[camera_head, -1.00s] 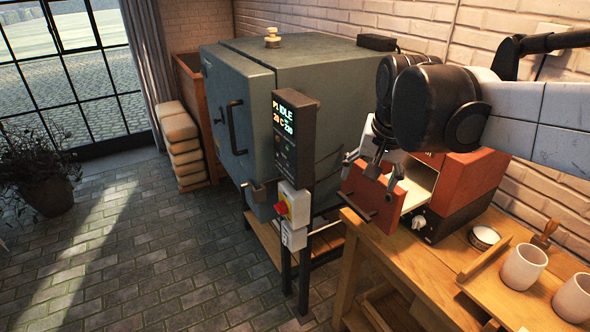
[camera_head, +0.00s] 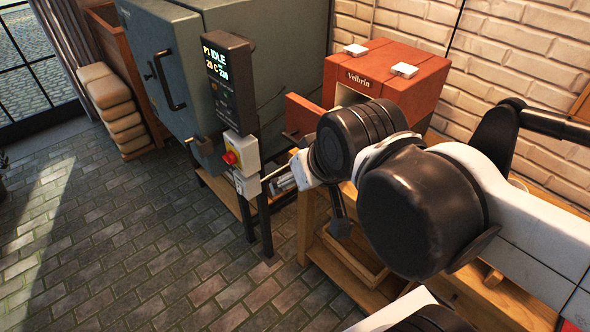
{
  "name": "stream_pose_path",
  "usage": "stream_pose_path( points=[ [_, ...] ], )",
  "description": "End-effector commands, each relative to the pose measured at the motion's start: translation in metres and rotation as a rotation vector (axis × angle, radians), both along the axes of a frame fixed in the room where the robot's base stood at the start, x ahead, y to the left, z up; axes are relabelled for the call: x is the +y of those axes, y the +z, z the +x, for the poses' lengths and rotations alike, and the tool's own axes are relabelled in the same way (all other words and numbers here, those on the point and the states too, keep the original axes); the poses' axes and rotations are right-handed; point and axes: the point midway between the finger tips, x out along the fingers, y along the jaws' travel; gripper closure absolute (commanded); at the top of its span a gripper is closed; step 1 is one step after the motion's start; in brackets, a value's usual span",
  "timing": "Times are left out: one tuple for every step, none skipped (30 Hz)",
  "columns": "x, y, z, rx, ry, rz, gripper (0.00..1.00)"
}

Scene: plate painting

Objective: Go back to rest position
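My arm reaches in from the right, bent over the workbench. The end of it, my gripper (camera_head: 283,184), is at the left front of the bench, small and partly hidden behind the white wrist. It is apart from the small red oven, and whether its fingers are open or shut does not show clearly. I see nothing held in it.
The small red oven (camera_head: 418,76), lettered "Velbrin", stands at the back with its door (camera_head: 303,114) open. Left is a large grey kiln (camera_head: 170,55) with a display (camera_head: 228,80) reading "IDLE". My arm hides much of the wooden bench (camera_head: 312,212). The tiled floor (camera_head: 130,245) is clear.

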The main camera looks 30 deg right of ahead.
Motion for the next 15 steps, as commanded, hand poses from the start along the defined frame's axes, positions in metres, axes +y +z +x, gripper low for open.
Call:
stream_pose_path(
  points=[
    [0.0, -0.002, 0.0, 0.0, 0.0, 0.0, 0.34],
    [0.0, -0.004, 0.0, 0.0, -0.001, 0.001, 0.34],
    [0.0, -0.007, 0.0, 0.0, -0.001, 0.001, 0.34],
    [0.0, -0.01, 0.0, 0.0, -0.001, 0.001, 0.34],
    [0.0, -0.014, 0.0, 0.0, -0.001, 0.001, 0.34],
    [0.0, -0.021, 0.0, 0.001, -0.001, 0.001, 0.34],
    [0.0, -0.025, 0.0, 0.001, -0.001, 0.001, 0.34],
    [0.0, -0.03, 0.0, 0.001, -0.001, 0.001, 0.34],
    [0.0, -0.037, 0.0, 0.001, -0.001, 0.001, 0.34],
    [0.0, -0.041, 0.0, 0.001, -0.001, 0.001, 0.34],
    [0.0, -0.045, 0.0, 0.001, -0.001, 0.001, 0.34],
    [0.0, -0.049, 0.0, 0.001, -0.001, 0.001, 0.34],
    [0.0, -0.051, 0.0, 0.001, -0.001, 0.001, 0.34],
    [0.0, -0.051, 0.0, 0.001, -0.001, 0.001, 0.34],
    [0.0, -0.051, 0.0, 0.001, -0.001, 0.001, 0.34]
  ],
)
